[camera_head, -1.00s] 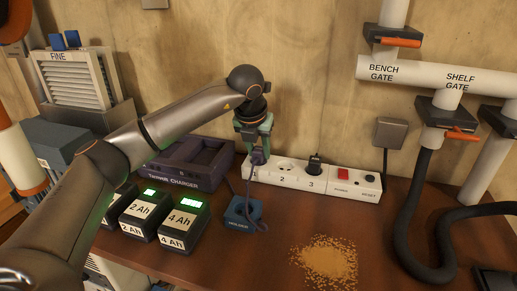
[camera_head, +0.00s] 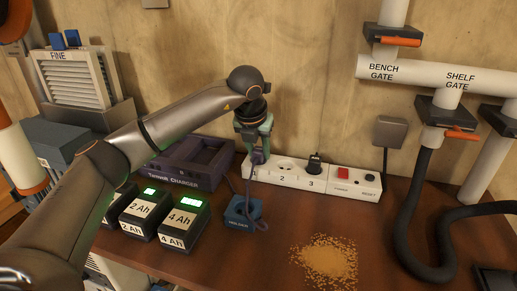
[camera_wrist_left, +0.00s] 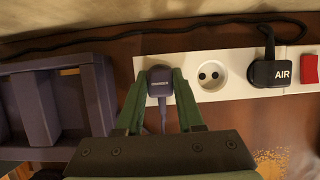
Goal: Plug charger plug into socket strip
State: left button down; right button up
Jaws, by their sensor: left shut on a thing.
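The charger plug (camera_wrist_left: 160,82) is a small dark purple block with a cord; in the head view it (camera_head: 258,158) sits at the left end of the white socket strip (camera_head: 328,182). My left gripper (camera_wrist_left: 160,92) is shut on the plug, its green fingers on either side; in the head view it is above position 1. The plug covers that socket, so I cannot tell how deep it sits. In the wrist view the strip (camera_wrist_left: 215,92) shows an empty round socket to the right of the plug. My right gripper is not in view.
A black AIR plug (camera_wrist_left: 270,72) fills socket 3, near a red switch (camera_head: 343,174). The purple charger (camera_head: 190,165) and battery packs (camera_head: 182,222) stand left. A blue holder (camera_head: 240,212) stands in front of the strip. Sawdust (camera_head: 325,262) lies on the bench.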

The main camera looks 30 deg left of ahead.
aim_at(259, 149)
pick_arm(q)
jog(key=shift+s+f, duration=0.1)
jog(key=shift+f, duration=0.05)
jog(key=shift+c, duration=2.2)
grip_release()
jog(key=o, duration=0.4)
jog(key=shift+o, duration=0.2)
jog(key=shift+r, duration=0.3)
jog(key=shift+r+p, duration=2.7)
jog(key=shift+r, duration=0.65)
